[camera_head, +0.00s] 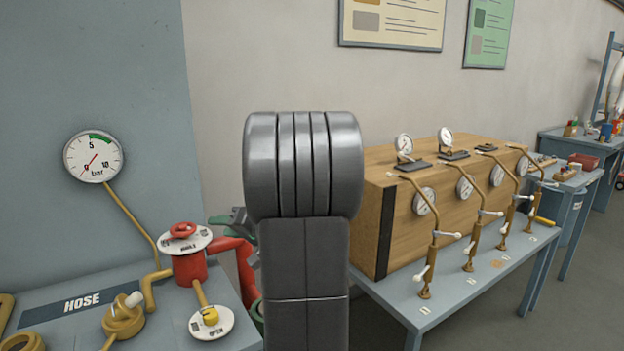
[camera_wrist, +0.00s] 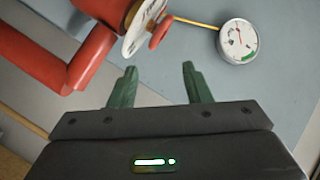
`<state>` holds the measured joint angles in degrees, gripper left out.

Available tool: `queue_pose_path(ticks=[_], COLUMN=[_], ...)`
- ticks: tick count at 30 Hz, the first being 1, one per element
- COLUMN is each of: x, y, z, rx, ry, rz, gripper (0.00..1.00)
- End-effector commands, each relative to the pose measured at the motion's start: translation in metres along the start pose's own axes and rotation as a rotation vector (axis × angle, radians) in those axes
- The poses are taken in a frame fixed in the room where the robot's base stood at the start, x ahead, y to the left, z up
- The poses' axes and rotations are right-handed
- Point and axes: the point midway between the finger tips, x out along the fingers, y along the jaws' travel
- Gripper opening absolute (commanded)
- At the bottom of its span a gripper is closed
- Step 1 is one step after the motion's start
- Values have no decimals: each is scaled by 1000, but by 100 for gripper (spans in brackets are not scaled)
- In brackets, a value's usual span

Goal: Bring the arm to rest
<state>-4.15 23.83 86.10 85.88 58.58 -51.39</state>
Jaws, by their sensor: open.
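My gripper (camera_wrist: 160,68) shows in the wrist view with its two green fingers apart and nothing between them. In the head view my dark arm stands upright in the middle and hides most of the gripper; only some green and grey parts show at its left edge. Close to those parts is a red valve body (camera_head: 188,268) with a white disc and a red knob (camera_head: 182,230) on top. In the wrist view the red knob (camera_wrist: 160,32) lies beyond the fingertips, and I see no contact.
A pressure gauge (camera_head: 93,156) is on the panel at left, above a bench labelled HOSE (camera_head: 83,303). A red pipe (camera_wrist: 40,55) runs beside the gripper. To the right, a wooden box (camera_head: 400,235) with several gauges and brass pipes stands on a table. Floor shows at lower right.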

Motion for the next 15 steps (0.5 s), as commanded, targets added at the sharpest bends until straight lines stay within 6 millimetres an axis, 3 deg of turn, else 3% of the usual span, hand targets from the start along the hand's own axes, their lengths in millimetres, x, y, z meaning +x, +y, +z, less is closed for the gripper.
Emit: queue_pose_path(ticks=[6, 15], x=[-11, -20], y=[39, 64], z=[-3, -4], rx=[31, 48], ry=[95, 158], rz=[69, 118], gripper=[44, 44])
